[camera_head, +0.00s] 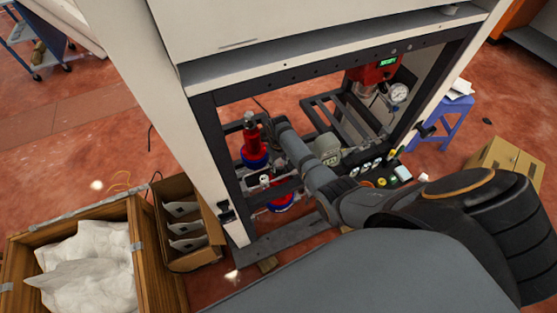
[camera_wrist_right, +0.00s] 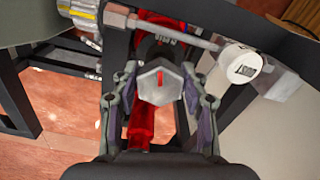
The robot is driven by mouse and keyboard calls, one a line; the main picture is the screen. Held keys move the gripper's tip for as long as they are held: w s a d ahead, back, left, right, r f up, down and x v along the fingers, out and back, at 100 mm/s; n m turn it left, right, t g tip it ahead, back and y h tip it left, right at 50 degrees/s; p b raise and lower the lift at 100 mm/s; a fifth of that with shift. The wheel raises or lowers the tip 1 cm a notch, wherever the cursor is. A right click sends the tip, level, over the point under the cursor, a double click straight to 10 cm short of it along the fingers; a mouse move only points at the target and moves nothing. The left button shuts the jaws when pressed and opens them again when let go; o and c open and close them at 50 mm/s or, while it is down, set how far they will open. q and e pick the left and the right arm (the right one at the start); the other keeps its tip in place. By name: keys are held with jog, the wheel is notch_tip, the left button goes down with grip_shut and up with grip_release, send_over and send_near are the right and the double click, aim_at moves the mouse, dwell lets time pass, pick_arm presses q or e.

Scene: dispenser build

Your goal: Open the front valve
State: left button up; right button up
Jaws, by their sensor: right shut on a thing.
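A red valve body with a blue base (camera_head: 255,150) stands inside the dark frame of the machine in the head view. My right arm reaches in from the lower right, its end beside the valve's top. In the right wrist view, my right gripper (camera_wrist_right: 160,84) is shut on a pale hexagonal valve knob (camera_wrist_right: 151,88) with a red mark. One finger is on each side of the knob. The red body (camera_wrist_right: 139,124) shows behind it, partly hidden by the gripper. My left gripper is not in view.
A second red and blue unit (camera_head: 281,203) sits lower in the frame. A pressure gauge (camera_head: 398,93) and a red box with a green display (camera_head: 374,70) are at the right. Dark frame bars (camera_head: 213,150) surround the opening. A wooden crate (camera_head: 150,250) stands lower left.

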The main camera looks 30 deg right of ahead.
jog(key=shift+r+n+p, duration=0.15)
jog(key=shift+n+p, duration=0.2)
jog(key=shift+n, duration=0.65)
jog(key=shift+f+n, duration=0.2)
jog(key=shift+n, duration=0.7)
jog(key=shift+r+n+p, duration=0.15)
jog(key=shift+n+p, duration=0.25)
jog(key=shift+n, duration=1.3)
